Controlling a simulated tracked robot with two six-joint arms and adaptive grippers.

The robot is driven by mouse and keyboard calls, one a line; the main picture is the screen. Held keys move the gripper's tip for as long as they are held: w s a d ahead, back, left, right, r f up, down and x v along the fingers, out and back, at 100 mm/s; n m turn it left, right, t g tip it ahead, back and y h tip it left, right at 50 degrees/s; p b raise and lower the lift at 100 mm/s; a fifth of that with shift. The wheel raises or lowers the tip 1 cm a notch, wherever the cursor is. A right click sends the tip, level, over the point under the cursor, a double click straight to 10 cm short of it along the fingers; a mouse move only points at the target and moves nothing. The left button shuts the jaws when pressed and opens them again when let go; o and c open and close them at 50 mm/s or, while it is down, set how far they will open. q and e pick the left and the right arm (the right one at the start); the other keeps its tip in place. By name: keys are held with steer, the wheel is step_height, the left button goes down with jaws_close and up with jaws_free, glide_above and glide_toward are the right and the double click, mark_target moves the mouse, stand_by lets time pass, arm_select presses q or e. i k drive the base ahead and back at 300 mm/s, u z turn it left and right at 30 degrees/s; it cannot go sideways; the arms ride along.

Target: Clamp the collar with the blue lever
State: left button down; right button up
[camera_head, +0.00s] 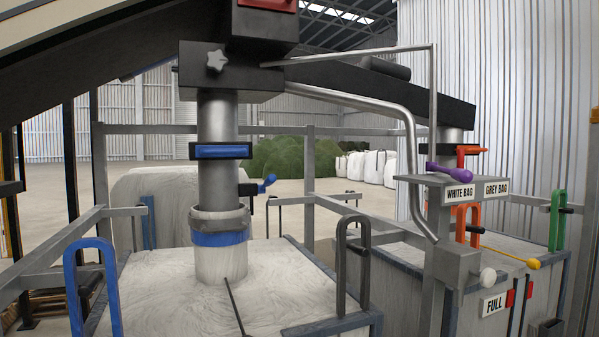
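A steel spout (217,118) hangs down in the left middle of the head view. A collar with a blue front plate (222,151) sits around it. A blue lever (267,184) sticks out to the right from a black block (245,189) beside the spout, below the plate. The neck of a white bag (220,262) surrounds the lower spout, with a grey fold (219,218) and a blue band (219,238). I cannot tell whether the collar is tight. Neither gripper is in view.
A blue hoop (110,285) and a black hoop (363,262) stand at the bag frame's corners. A bent pipe (412,135) crosses between.

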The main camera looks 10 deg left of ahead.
mark_target(271, 178)
steer(key=u, duration=0.8)
steer(key=i, duration=0.15)
steer(key=z, duration=2.5)
steer(key=k, duration=1.1)
steer(key=u, duration=0.6)
steer(key=i, duration=1.1)
steer(key=u, duration=0.5)
